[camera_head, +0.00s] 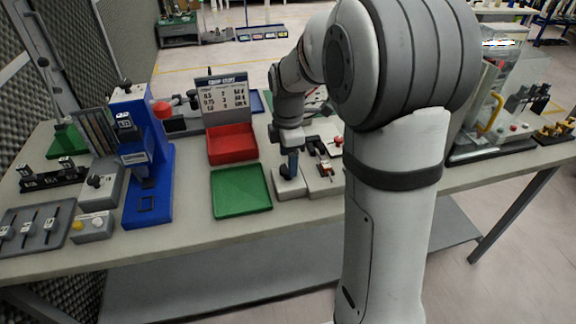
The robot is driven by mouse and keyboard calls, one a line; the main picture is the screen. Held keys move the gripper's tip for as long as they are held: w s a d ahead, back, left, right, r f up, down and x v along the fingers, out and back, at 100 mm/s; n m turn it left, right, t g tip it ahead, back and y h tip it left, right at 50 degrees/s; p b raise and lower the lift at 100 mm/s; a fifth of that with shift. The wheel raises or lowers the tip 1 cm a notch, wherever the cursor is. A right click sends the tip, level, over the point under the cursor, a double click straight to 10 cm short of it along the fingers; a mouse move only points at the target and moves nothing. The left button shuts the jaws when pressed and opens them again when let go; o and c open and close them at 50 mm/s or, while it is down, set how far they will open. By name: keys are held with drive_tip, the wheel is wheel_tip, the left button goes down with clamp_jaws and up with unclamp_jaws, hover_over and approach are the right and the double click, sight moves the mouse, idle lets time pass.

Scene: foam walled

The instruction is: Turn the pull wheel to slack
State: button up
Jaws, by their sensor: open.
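My gripper (291,168) points down at a small light grey block (289,188) with a dark knob-like part on top, near the table's middle. The gripper is open, and its tips are close to that part; I cannot tell if they touch it. Just right of the block is a light grey fixture (324,182) with dark and orange-brown parts and a red knob (338,141) at its back. I cannot tell for sure which part is the pull wheel. My arm covers what lies further right.
A green tray (241,205) and a red bin (232,157) are left of my gripper, with a sign (223,100) behind. A blue press (147,205) stands further left. A clear-walled machine (490,152) stands at right. The table's front strip (235,238) is bare.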

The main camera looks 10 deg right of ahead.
wheel_tip(320, 180, up, 4)
drive_tip(key=shift+f, duration=0.15)
idle(0.4)
